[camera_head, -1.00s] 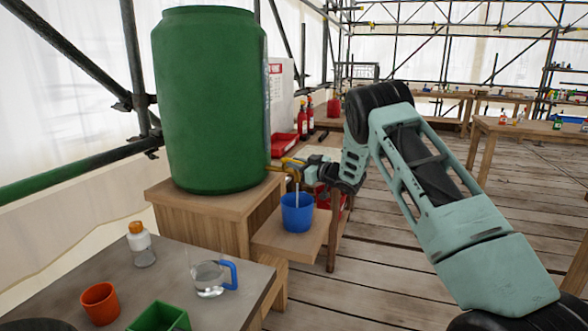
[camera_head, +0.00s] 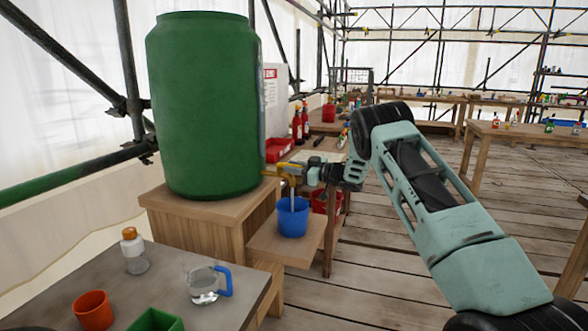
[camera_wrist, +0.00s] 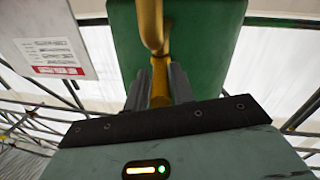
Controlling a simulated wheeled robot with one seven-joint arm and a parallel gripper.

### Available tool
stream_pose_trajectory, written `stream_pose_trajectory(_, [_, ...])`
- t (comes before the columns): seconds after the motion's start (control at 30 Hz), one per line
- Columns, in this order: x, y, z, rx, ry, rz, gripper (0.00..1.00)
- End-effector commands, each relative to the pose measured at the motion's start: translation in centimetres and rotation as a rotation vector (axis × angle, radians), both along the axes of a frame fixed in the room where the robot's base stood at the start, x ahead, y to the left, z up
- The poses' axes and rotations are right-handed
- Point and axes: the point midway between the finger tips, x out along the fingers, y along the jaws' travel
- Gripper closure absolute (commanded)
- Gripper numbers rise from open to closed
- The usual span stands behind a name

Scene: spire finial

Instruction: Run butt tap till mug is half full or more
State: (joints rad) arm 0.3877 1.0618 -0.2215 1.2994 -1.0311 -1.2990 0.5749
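The green butt (camera_head: 203,110) stands on a wooden stand, with a yellow tap (camera_head: 284,170) low on its right side. A pale stream runs from the tap down into a blue mug (camera_head: 293,221) below it. The mug stands upright; its water level is hidden from this angle. My gripper (camera_head: 303,173) is at the tap. In the wrist view, my gripper's two fingers (camera_wrist: 158,76) are on either side of the yellow tap lever (camera_wrist: 160,85) and appear closed on it.
The blue mug stands on a low wooden shelf (camera_head: 283,246). On the grey bench (camera_head: 85,275) are a clear jug (camera_head: 202,283) with a blue handle, an orange-capped bottle (camera_head: 133,251), an orange cup (camera_head: 93,310) and a green box (camera_head: 156,320). Scaffold poles run behind the butt.

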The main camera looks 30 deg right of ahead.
Motion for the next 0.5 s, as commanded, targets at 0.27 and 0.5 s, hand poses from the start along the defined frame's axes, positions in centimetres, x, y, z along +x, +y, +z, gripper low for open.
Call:
stream_pose_trajectory(0.27, [0.0, 0.0, 0.0, 0.000, 0.000, 0.001, 0.60])
stream_pose_trajectory(0.5, [-1.4, -0.8, -0.1, -0.001, 0.002, -0.001, 0.60])
